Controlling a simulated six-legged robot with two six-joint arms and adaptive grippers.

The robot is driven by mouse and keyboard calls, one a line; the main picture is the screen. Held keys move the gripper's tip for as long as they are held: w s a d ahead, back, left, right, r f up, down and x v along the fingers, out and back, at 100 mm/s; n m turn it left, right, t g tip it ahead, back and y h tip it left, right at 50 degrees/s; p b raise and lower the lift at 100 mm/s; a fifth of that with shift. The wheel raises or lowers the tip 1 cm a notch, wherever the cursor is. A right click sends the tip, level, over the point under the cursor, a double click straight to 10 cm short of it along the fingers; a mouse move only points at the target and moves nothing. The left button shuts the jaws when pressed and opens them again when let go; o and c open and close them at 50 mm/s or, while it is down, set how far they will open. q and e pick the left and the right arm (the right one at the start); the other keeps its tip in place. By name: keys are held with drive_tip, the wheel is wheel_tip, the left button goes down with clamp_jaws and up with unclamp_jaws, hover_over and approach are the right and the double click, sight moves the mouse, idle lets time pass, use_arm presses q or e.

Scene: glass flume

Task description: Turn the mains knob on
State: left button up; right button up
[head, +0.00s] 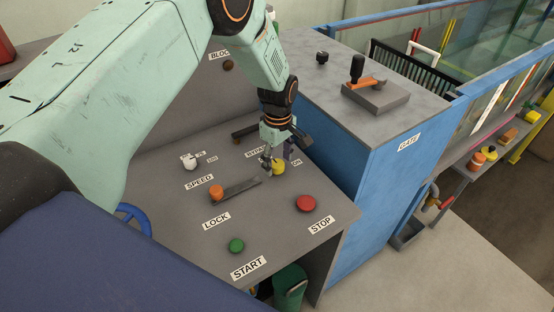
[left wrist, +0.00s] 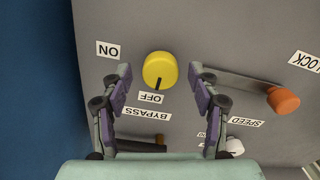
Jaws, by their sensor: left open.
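A round yellow knob (head: 279,167) stands on the grey sloping panel, partly covered by my gripper. In the left wrist view the yellow knob (left wrist: 160,68) carries a black mark pointing to the OFF label (left wrist: 151,98). The ON label (left wrist: 108,50) is to the left of it there. No MAINS label is readable. My left gripper (head: 277,157) is open just over the knob. In the left wrist view its fingers stand on both sides of the knob; I cannot tell whether they touch it. My right gripper is not in view.
An orange-ended LOCK lever (head: 216,192) lies close by the knob. A white SPEED knob (head: 191,162), a red STOP button (head: 306,203) and a green START button (head: 236,245) share the panel. A blue cabinet (head: 375,165) rises to the right.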

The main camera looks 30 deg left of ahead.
use_arm(q)
drive_tip(key=shift+f, duration=0.45)
drive_tip(key=shift+s+r, duration=0.1)
drive_tip(key=shift+c, duration=0.4)
drive_tip(key=shift+c, duration=0.7)
drive_tip(key=shift+a, duration=0.1)
drive_tip(key=c, duration=1)
